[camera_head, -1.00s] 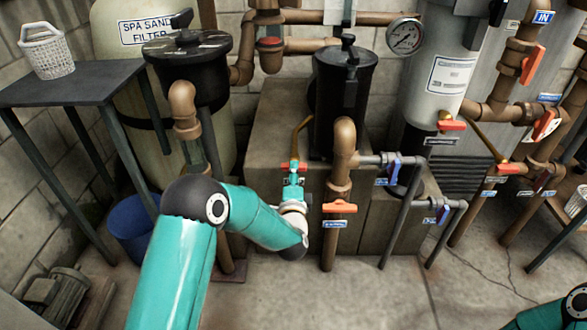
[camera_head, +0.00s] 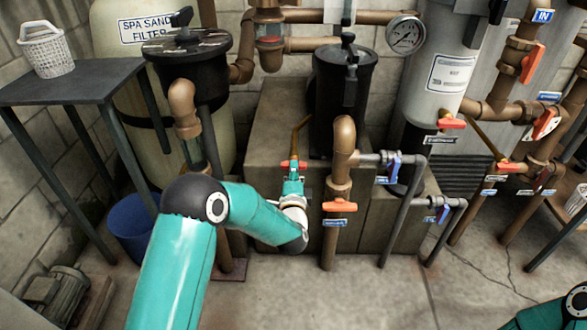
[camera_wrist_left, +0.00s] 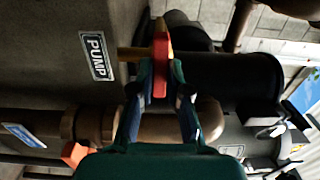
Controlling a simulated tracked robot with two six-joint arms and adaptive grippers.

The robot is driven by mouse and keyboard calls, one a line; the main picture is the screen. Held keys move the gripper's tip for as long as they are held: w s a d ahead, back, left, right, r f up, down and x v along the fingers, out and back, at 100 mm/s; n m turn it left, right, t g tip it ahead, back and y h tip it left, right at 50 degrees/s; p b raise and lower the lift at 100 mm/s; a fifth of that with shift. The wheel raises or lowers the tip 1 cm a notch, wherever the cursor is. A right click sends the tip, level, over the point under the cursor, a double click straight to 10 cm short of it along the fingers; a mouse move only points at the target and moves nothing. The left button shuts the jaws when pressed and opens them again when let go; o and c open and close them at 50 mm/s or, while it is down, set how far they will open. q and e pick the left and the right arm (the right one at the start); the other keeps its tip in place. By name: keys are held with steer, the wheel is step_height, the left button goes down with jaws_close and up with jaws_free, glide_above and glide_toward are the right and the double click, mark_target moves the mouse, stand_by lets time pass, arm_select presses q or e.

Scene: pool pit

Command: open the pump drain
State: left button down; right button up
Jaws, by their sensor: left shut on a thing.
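The pump drain valve has a small red handle (camera_head: 302,164) on a thin brass pipe (camera_head: 299,130), low in front of the black pump housing (camera_head: 343,85). In the left wrist view the red handle (camera_wrist_left: 161,50) stands between my fingertips, with a brass stub beside it. My left gripper (camera_head: 293,178) is shut on this handle; it also shows in the wrist view (camera_wrist_left: 160,68). A "PUMP" label (camera_wrist_left: 97,56) is on the brown block beside the handle. The fingers partly hide the valve body. Only a piece of my right arm shows at the lower right; its gripper is out of view.
A copper pipe with an orange valve handle (camera_head: 340,206) stands close to the right of my left gripper. Grey pipes with blue handles (camera_head: 394,167) are farther right. A dark table (camera_head: 75,85) with a white basket (camera_head: 46,50) and a blue bucket (camera_head: 132,228) are left.

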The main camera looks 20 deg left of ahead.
arm_select(q)
steer(key=shift+f, duration=0.15)
steer(key=n+b, duration=0.3)
steer(key=n, duration=0.3)
steer(key=n+b, duration=0.4)
steer(key=n, duration=0.2)
steer(key=n+b, duration=0.3)
steer(key=n, duration=0.3)
steer(key=shift+s+f+n, duration=0.1)
steer(key=shift+f+n, duration=0.15)
steer(key=shift+n, duration=0.05)
steer(key=c, duration=1.2)
jaws_free()
steer(key=shift+o, duration=0.8)
steer(key=shift+r, duration=0.2)
steer(key=shift+r, duration=0.1)
